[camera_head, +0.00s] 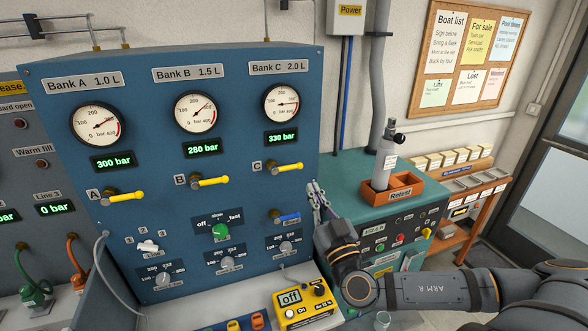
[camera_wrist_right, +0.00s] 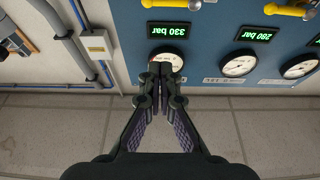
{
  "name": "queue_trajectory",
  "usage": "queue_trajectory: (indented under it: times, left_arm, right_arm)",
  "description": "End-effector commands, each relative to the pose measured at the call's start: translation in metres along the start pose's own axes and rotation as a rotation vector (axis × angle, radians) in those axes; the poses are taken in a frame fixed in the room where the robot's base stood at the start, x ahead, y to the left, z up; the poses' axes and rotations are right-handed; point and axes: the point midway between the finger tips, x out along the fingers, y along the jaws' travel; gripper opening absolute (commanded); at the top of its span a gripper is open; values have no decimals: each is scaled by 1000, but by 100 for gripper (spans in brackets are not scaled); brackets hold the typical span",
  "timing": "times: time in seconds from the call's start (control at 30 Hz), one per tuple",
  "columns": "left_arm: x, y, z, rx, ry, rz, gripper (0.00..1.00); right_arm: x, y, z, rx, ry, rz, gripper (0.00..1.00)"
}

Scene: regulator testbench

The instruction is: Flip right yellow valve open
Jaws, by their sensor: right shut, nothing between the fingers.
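The right yellow valve (camera_head: 286,167) is labelled C and sits on the blue panel below the 330 bar readout. Its yellow handle lies nearly level, pointing right. My right gripper (camera_head: 312,186) is to the right of and slightly below the valve handle, near the panel's right edge, apart from the handle. It is shut and empty; its closed fingertips (camera_wrist_right: 163,70) show in the right wrist view over the Bank C gauge. My left gripper is not in view.
Yellow valves B (camera_head: 209,181) and A (camera_head: 124,197) sit left of C, handles also level. A blue-handled valve (camera_head: 286,219) is below C, near my gripper. A green bench (camera_head: 345,170) with a grey cylinder (camera_head: 386,160) in an orange holder stands right of the panel.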

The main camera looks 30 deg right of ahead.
Motion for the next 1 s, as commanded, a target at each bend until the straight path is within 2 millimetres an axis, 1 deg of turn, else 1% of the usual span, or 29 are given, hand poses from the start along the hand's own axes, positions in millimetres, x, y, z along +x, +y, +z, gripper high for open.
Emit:
queue_trajectory:
  times: [0.17,0.27,0.43,0.53,0.63,0.67,0.7,0.83,0.87,0.9,1.0]
  left_arm:
    - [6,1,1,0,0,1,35]
    - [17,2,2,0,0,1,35]
    - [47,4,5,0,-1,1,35]
    - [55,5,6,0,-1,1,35]
    - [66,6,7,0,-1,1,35]
    - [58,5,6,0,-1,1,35]
    - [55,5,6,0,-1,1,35]
    - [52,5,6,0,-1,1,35]
    - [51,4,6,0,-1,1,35]
    - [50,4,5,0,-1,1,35]
    - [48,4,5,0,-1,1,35]
  right_arm:
    - [5,0,2,-1,3,0,0]
    - [18,0,4,-2,6,0,0]
    - [47,1,7,0,9,3,0]
    - [62,4,6,5,3,14,0]
    - [76,1,4,11,8,5,0]
    - [81,2,-1,9,3,8,0]
    - [86,4,-2,5,0,11,0]
    - [101,1,-2,8,1,6,0]
    - [104,1,1,8,-1,5,0]
    - [104,2,8,7,-3,5,0]
    - [106,0,21,4,-4,3,0]
